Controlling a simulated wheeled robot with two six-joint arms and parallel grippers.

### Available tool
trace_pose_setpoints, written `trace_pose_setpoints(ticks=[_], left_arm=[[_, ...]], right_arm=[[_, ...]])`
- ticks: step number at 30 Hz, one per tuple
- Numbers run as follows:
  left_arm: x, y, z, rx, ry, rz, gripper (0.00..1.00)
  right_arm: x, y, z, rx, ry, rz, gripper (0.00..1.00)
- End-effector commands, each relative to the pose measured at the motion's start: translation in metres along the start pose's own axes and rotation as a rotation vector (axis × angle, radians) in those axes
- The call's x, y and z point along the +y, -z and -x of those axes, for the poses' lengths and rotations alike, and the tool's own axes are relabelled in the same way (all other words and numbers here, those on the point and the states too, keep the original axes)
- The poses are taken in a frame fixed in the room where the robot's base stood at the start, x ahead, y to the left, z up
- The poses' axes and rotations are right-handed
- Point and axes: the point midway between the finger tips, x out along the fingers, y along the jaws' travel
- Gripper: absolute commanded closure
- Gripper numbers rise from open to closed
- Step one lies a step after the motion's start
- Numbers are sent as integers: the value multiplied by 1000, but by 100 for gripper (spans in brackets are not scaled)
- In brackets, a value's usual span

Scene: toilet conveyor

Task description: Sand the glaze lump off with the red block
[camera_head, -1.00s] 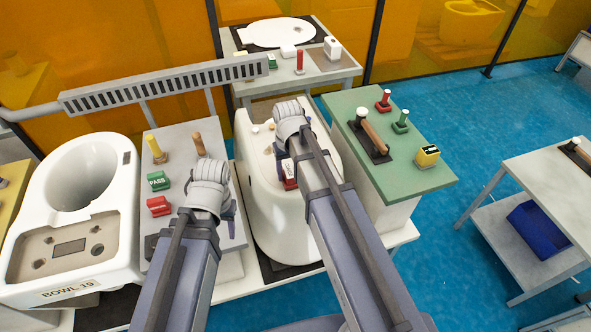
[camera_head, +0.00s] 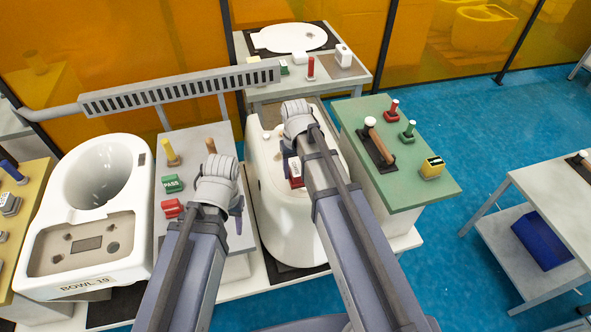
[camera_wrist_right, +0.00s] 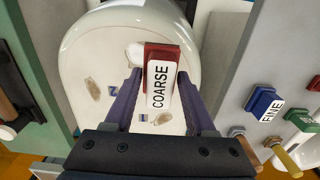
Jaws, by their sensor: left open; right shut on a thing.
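The red block (camera_wrist_right: 163,53), labelled COARSE, is shut between the fingers of my right gripper (camera_wrist_right: 159,86). In the head view the red block (camera_head: 296,181) shows partly, beside my right arm and over the white toilet piece (camera_head: 282,226). A small white lump (camera_wrist_right: 134,53), likely the glaze lump, shows on the piece at the block's upper left in the wrist view; whether they touch is unclear. My left gripper (camera_head: 238,213) is open and empty over the grey stand, mostly hidden behind its own wrist.
The grey stand (camera_head: 192,143) holds a green PASS block (camera_head: 172,184), a red block (camera_head: 172,208) and upright handles. A green table (camera_head: 420,180) with tools is at the right. The white bowl (camera_head: 76,239) is at the left. In the wrist view, a blue FINE block (camera_wrist_right: 261,101) is at the right.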

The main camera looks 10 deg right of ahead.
Motion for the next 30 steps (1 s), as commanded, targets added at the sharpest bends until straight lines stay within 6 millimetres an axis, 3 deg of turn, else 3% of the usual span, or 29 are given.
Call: trace_pose_setpoints(ticks=[3,15,25,30], left_arm=[[-1,-1,15,0,0,0,50],[-2,-1,16,0,0,0,50],[-4,-2,43,0,0,0,50],[-4,-3,46,0,0,0,50]], right_arm=[[0,0,15,0,0,0,89],[0,0,16,0,0,0,89],[0,0,43,0,0,0,89],[0,0,46,0,0,0,89]])
